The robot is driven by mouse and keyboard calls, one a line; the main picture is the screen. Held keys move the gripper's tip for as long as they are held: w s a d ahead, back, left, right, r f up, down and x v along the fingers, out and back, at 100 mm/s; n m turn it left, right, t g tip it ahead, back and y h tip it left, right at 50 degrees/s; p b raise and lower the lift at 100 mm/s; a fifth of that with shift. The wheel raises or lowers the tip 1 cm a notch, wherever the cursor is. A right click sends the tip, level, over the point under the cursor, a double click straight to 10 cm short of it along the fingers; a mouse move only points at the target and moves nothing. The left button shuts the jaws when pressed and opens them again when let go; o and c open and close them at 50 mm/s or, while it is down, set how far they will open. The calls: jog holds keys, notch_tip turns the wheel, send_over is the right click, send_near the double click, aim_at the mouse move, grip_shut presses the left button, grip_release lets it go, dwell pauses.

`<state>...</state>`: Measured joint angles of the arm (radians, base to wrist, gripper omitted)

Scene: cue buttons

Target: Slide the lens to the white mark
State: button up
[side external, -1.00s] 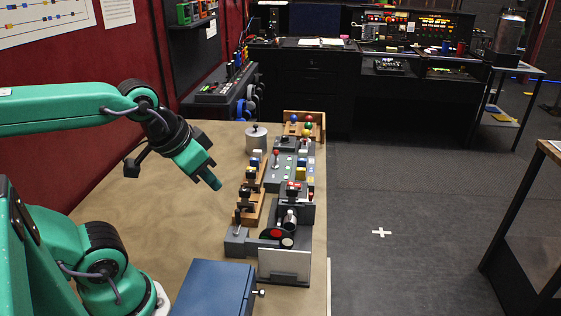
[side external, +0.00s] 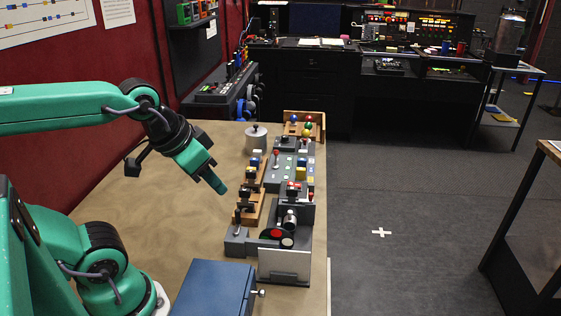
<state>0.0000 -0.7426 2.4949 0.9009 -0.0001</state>
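My gripper (side external: 219,186) hangs over the bare table left of the row of devices, pointing down and right. Its fingers overlap from this side, so I cannot tell whether they are open or shut; I see nothing held. A small silver cylinder (side external: 290,220), which may be the lens, stands on a dark grey device toward the near end of the row. Red and pale discs lie just in front of it, and a whitish upright plate (side external: 284,263) stands nearest. The white mark is too small to make out. My gripper is apart from all of these.
Wooden and grey blocks with knobs and levers, such as a black lever (side external: 238,218), line the table's right side. A blue box (side external: 213,288) stands at the near edge and a grey cylinder (side external: 256,139) at the back. The table (side external: 150,190) is clear around my gripper.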

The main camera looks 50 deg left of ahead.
jog(key=w, duration=0.1)
jog(key=g, duration=0.5)
send_near(290, 211)
jog(key=shift+f, duration=0.15)
jog(key=shift+w+f+g, duration=0.3)
jog(key=shift+f, duration=0.05)
jog(key=shift+f, duration=3.9)
jog(key=shift+c, duration=0.4)
grip_shut()
